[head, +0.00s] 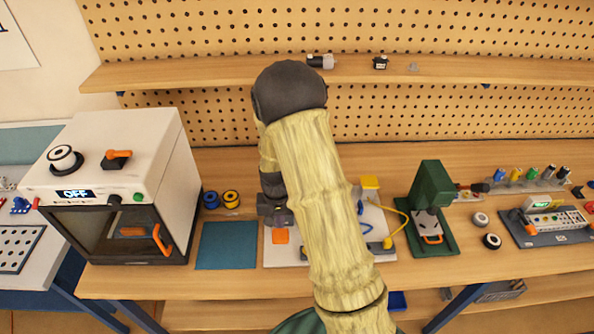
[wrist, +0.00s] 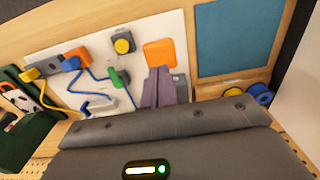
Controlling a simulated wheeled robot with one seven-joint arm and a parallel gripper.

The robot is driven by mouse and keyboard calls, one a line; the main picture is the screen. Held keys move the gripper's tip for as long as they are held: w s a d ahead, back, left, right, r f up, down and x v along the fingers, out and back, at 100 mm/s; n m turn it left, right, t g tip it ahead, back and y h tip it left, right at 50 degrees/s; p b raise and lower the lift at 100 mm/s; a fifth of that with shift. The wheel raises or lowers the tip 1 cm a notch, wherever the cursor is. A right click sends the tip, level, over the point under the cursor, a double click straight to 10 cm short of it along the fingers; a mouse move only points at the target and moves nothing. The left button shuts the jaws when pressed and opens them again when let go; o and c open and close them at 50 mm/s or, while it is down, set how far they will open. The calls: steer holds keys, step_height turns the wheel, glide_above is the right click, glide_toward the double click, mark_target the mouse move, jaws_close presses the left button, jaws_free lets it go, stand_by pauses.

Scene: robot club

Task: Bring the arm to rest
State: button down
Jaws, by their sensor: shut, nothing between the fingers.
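My arm reaches out over the bench in the head view, and its upper links hide part of the bench. My gripper (head: 283,217) points down over the left part of a white board (head: 274,257). In the wrist view, the two fingers of my gripper (wrist: 160,76) are together with nothing between them. The fingertips are close to an orange square (wrist: 160,53) on the white board (wrist: 85,38). I cannot tell whether they touch the board.
A blue mat (head: 227,245) and a white boxy machine (head: 120,160) with an orange handle stand to the left. Blue and yellow spools (head: 221,199) lie behind the mat. A green press (head: 430,190) stands to the right. A shelf (head: 200,72) runs along the pegboard behind.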

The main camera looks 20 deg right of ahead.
steer(key=s+r+n+t+b, duration=0.2)
steer(key=s+r+n+b, duration=0.1)
steer(key=s+r, duration=0.9)
steer(key=shift+s+r+n+t+b, duration=0.25)
steer(key=shift+s+b, duration=0.35)
steer(key=shift+s, duration=0.6)
steer(key=shift+f, duration=0.1)
stand_by(0.9)
